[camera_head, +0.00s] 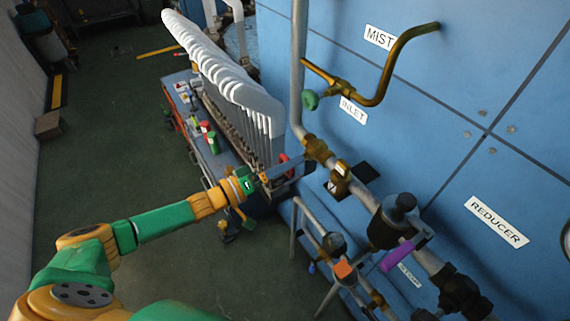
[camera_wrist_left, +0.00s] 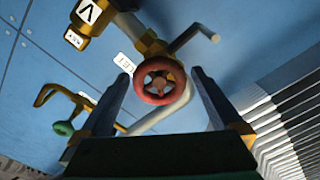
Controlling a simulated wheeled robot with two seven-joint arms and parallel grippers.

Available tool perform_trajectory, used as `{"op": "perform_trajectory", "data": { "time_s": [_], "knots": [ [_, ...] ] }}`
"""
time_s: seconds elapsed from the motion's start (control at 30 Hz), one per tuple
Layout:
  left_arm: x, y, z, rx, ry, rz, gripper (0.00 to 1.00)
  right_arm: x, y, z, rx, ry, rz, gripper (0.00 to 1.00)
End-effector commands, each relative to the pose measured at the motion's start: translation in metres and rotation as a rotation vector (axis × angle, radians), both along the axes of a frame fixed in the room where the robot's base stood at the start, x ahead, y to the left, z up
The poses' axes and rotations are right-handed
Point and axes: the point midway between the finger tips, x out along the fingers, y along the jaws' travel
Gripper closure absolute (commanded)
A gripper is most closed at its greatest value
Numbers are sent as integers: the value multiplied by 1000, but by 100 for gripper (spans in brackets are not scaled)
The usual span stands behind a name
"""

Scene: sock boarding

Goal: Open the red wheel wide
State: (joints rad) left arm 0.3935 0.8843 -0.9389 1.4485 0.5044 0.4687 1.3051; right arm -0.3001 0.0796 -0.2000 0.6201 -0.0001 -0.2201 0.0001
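The red wheel (camera_head: 284,158) is a small round spoked handwheel on a brass valve of the pipe by the blue wall. In the head view it is partly hidden behind my left gripper (camera_head: 292,170). In the left wrist view the red wheel (camera_wrist_left: 160,81) faces the camera, near the picture's middle. My left gripper (camera_wrist_left: 159,76) is open, with one finger on each side of the wheel. Gaps show between the wheel and both fingers, so it is not gripped. How far the fingertips reach along the wheel is hard to tell. My right gripper is not in view.
A green wheel (camera_head: 310,100) sits on the brass mist pipe (camera_head: 405,50) above. A purple lever (camera_head: 397,256) and an orange knob (camera_head: 343,270) are lower right. A rack of white foot forms (camera_head: 225,75) and a cart (camera_head: 215,155) stand close behind the gripper.

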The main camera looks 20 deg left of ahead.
Motion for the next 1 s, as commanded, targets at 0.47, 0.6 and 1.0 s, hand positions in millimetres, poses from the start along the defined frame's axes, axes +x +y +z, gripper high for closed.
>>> {"op": "perform_trajectory", "data": {
  "time_s": [0.47,0.6,1.0],
  "knots": [
    [-49,39,-3,2,5,0,0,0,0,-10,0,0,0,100],
    [-56,44,0,1,1,0,0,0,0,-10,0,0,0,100],
    [-54,45,-6,21,-1,13,0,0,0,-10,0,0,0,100]
  ]
}}
